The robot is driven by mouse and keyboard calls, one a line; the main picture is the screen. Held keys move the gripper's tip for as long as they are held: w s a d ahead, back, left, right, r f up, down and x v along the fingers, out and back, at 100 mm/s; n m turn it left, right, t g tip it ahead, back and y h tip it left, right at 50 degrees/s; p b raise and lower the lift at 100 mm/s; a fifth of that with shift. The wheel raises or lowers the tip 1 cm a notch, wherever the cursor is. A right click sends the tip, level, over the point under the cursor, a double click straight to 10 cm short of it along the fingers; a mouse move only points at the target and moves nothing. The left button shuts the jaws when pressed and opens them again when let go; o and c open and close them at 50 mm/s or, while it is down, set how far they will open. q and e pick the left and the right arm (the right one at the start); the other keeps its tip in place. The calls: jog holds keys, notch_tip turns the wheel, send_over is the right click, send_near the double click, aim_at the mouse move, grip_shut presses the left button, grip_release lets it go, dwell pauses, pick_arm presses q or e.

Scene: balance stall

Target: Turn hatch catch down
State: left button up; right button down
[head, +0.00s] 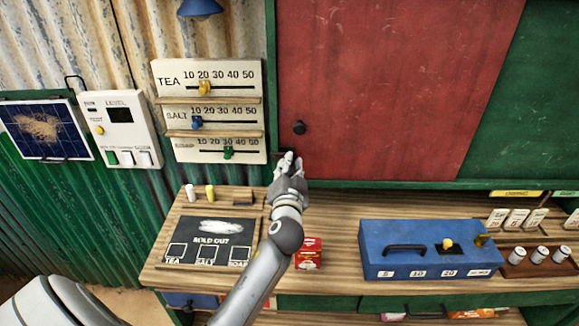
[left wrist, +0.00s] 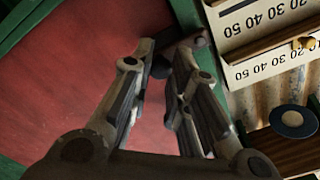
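The red hatch (head: 390,90) fills the upper middle of the head view and the left of the left wrist view (left wrist: 60,70). A small dark knob-like piece (head: 298,127), which looks like the catch, sits near its lower left corner. My left gripper (head: 287,157) is just below that piece, by the hatch's green frame. In the left wrist view its fingers (left wrist: 163,62) are apart, with a dark piece (left wrist: 160,67) showing between the tips. I cannot tell whether they touch it. A brownish bar end (left wrist: 197,40) shows beside the tips. My right gripper is not in view.
The slider board (head: 210,112) is close left of my gripper. Below are the wooden counter (head: 340,210), a sold-out slate (head: 208,241), a red packet (head: 308,253) and a blue box (head: 430,250). Bare counter lies between packet and box.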

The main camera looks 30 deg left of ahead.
pick_arm(q)
jog(key=o, duration=0.5)
jog(key=v, duration=1.2)
jog(key=shift+s, duration=0.1)
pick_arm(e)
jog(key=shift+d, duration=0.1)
pick_arm(q)
jog(key=shift+f, duration=0.1)
